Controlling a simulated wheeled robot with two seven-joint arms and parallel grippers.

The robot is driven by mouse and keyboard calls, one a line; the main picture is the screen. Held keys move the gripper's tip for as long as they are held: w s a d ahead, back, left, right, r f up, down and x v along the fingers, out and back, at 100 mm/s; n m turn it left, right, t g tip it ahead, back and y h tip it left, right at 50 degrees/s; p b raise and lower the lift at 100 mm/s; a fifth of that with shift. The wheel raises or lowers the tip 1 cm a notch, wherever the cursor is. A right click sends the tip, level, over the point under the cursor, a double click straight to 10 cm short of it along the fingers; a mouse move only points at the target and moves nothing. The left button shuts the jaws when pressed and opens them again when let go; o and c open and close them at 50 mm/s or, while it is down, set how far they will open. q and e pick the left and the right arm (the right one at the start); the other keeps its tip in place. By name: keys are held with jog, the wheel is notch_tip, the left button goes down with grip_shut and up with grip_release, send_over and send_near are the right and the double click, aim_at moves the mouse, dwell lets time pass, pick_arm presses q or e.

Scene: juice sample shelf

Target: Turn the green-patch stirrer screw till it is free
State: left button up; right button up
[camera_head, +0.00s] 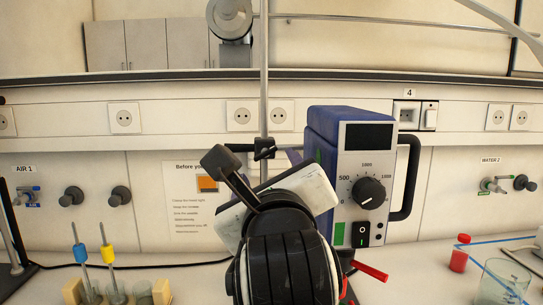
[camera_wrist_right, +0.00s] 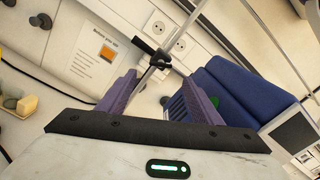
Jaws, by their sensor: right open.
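The blue stirrer (camera_head: 350,150) hangs on the vertical rod (camera_head: 263,75), with a dial and dark display on its front. A green patch (camera_head: 318,156) shows on its left side and also in the wrist view (camera_wrist_right: 214,101). A black clamp with a screw knob (camera_head: 264,148) is on the rod left of the stirrer; it also shows in the wrist view (camera_wrist_right: 153,53). My right gripper (camera_wrist_right: 160,78) is open and empty, its fingers pointing toward the clamp, which appears beyond the fingertips. My left gripper is out of view.
Stirring rods with blue (camera_head: 79,252) and yellow (camera_head: 106,253) sleeves stand at the left. A red-capped bottle (camera_head: 460,254) and a glass beaker (camera_head: 503,283) are at the right. A red rod (camera_head: 370,271) sticks out beside my arm. A notice (camera_head: 190,210) hangs behind.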

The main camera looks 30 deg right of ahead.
aim_at(266, 155)
jog(key=p+x, duration=0.1)
jog(key=x, duration=0.8)
jog(key=shift+s, duration=0.1)
jog(key=c, duration=1.1)
jog(key=shift+o, duration=0.2)
jog(key=n, duration=1.2)
